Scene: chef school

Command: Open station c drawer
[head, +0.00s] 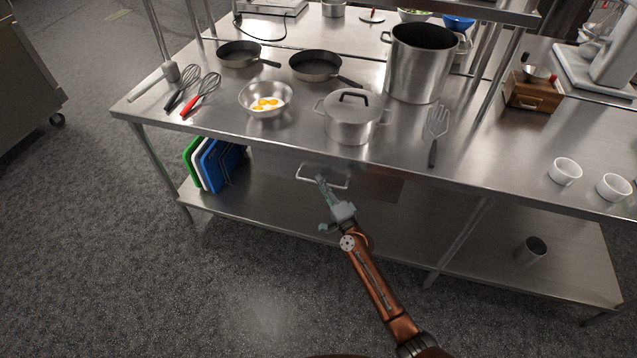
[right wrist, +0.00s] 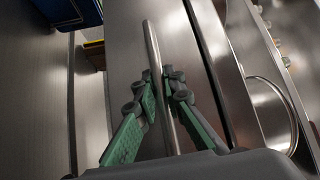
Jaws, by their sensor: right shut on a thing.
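The drawer sits under the steel worktop, and its plain metal front (right wrist: 122,50) shows in the right wrist view. Its thin bar handle (head: 308,179) sticks out below the worktop's front edge in the head view. The handle bar (right wrist: 155,62) also runs lengthwise through the right wrist view. My right gripper (head: 322,183) is at the handle. In the right wrist view my right gripper's green-padded fingers (right wrist: 160,90) lie on both sides of the bar and are shut on it. The drawer looks closed or nearly so. My left gripper is not in view.
A lidded pot (head: 350,122), a bowl with yolks (head: 265,98) and a slotted spatula (head: 435,130) stand on the worktop above. Coloured cutting boards (head: 215,163) stand on the lower shelf (head: 300,215) at left. The floor in front is clear.

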